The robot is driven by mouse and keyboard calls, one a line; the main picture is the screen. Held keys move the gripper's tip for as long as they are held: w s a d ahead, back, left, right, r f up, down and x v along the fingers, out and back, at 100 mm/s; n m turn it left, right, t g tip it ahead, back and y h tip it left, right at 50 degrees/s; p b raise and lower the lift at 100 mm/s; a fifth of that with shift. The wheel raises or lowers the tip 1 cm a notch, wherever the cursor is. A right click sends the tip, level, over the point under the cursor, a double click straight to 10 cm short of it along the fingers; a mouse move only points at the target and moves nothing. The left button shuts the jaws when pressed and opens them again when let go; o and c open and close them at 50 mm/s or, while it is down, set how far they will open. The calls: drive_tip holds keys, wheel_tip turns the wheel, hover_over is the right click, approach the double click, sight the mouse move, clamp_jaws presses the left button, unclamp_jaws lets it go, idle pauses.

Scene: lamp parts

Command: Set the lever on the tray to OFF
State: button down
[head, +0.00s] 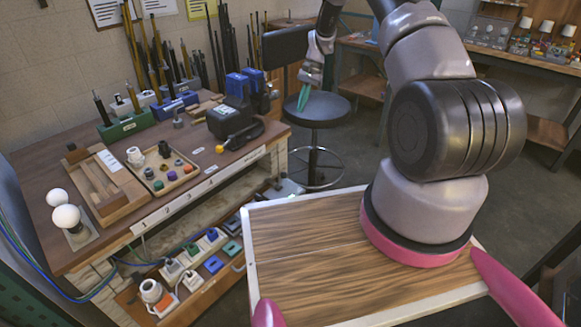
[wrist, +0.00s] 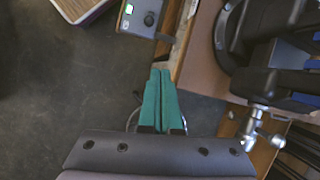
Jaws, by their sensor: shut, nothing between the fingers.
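My gripper (head: 303,98) has green fingers pointing down, in front of the black stool in the head view. In the wrist view my gripper (wrist: 160,75) is shut, its two fingers side by side and empty. A small grey box (wrist: 140,18) with a lit green square and round knobs lies beyond the fingertips, near the top edge of the wrist view. It shows small at the workbench's near right corner in the head view (head: 287,191). A wooden tray (head: 157,195) with small round parts lies on the workbench. I cannot make out a lever or its setting.
The workbench (head: 100,245) holds a black device (head: 232,118), tool racks and two white bulbs (head: 66,217). A black stool (head: 318,110) stands beyond its right end. The wrist view shows bare dark floor (wrist: 60,90) left of the fingers and the bench edge on the right.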

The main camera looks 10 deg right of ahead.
sight(281, 181)
wheel_tip(281, 181, down, 15)
drive_tip(key=s+g, duration=0.1)
drive_tip(key=s, duration=0.1)
drive_tip(key=shift+r+m+g+y, duration=0.2)
drive_tip(key=shift+m+g+y, duration=0.1)
drive_tip(key=shift+g, duration=0.1)
drive_tip(key=s+a+f, duration=0.6)
drive_tip(key=f, duration=0.1)
drive_tip(key=shift+a+f, duration=0.15)
drive_tip(key=shift+f, duration=0.1)
drive_tip(key=shift+a+r, duration=0.1)
drive_tip(key=shift+a+r+t, duration=0.1)
drive_tip(key=shift+r+t, duration=0.05)
drive_tip(key=shift+t, duration=0.15)
